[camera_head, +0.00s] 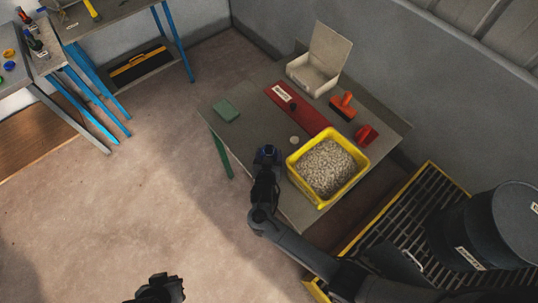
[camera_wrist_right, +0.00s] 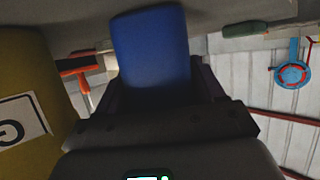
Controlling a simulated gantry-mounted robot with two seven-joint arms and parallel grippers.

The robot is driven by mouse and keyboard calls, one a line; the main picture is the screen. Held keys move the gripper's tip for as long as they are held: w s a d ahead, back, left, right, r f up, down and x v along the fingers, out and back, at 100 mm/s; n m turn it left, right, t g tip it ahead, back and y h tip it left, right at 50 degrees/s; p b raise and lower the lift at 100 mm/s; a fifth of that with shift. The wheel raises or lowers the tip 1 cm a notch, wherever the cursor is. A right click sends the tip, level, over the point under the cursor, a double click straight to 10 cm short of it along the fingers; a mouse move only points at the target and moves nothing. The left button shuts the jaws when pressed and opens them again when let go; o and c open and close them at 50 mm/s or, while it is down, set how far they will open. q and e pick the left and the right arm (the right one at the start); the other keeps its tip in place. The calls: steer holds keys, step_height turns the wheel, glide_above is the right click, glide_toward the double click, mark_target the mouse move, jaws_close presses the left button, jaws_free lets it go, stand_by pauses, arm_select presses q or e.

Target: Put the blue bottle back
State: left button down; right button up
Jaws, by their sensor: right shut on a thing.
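My right gripper (camera_head: 267,160) is shut on the blue bottle (camera_wrist_right: 152,48). In the head view only a little blue of the bottle (camera_head: 268,150) shows at the fingers, just left of the yellow bin, and the gripper hides the rest. In the right wrist view the bottle stands up between the fingers, its lower part hidden by the gripper. I cannot tell whether the bottle touches the table (camera_head: 240,136). My left gripper (camera_head: 160,288) is at the bottom edge of the head view, away from the table; its fingers are too dark to read.
A yellow bin (camera_head: 295,171) of pale granules stands close beside the right gripper. A red strip (camera_head: 300,112), an open white box (camera_head: 312,78), an orange tool (camera_head: 343,104), a red item (camera_head: 366,135) and a green block (camera_head: 226,110) are on the table.

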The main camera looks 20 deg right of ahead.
steer(key=shift+f, duration=0.15)
steer(key=o, duration=0.8)
